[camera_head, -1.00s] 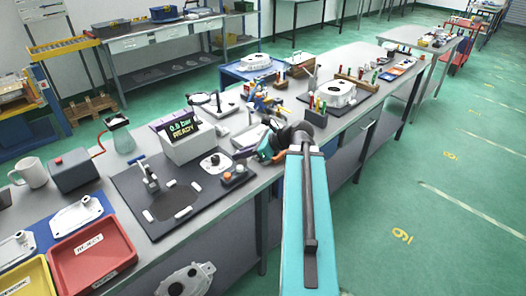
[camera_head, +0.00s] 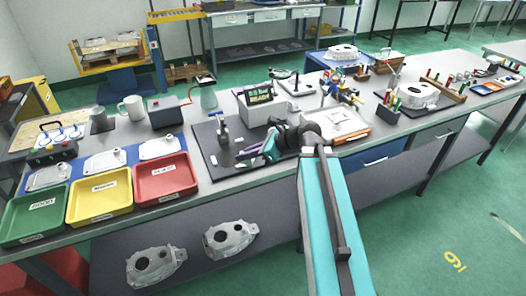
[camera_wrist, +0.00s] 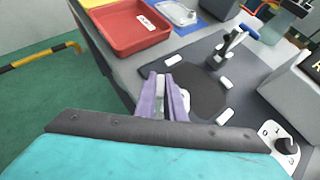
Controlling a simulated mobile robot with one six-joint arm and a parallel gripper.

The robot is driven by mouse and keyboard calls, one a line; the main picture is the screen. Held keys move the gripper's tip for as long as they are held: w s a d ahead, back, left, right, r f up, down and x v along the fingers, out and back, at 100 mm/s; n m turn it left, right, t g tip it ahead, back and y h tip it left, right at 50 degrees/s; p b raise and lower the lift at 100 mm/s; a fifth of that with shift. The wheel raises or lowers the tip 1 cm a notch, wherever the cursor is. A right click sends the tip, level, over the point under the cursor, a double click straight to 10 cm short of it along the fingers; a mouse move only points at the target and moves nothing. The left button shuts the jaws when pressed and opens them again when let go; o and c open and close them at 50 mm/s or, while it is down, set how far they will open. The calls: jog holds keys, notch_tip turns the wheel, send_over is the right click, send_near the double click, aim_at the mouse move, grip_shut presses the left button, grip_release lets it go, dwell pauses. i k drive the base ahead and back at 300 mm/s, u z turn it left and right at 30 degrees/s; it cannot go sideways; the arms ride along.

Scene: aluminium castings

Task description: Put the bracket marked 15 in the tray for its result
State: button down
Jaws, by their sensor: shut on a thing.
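My gripper (camera_head: 266,152) has purple fingers, which also show in the wrist view (camera_wrist: 163,97). It is shut on a thin pale grey piece (camera_wrist: 160,85), seen edge-on. It looks like a bracket, but most of it is hidden and no number is legible. The gripper is above the dark test plate, near the bench's front edge. The display (camera_head: 259,96) is too small to read now.
Flat castings (camera_head: 159,148) lie on a blue mat behind the trays. A mug (camera_head: 131,108), grey box and flask stand behind.

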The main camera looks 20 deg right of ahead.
aim_at(90, 207)
jog(key=z, duration=0.05)
jog(key=k, duration=1.3)
jog(key=u, duration=0.5)
jog(key=i, duration=1.05)
jog(key=u, duration=1.2)
jog(key=i, duration=0.75)
jog(key=u, duration=0.4)
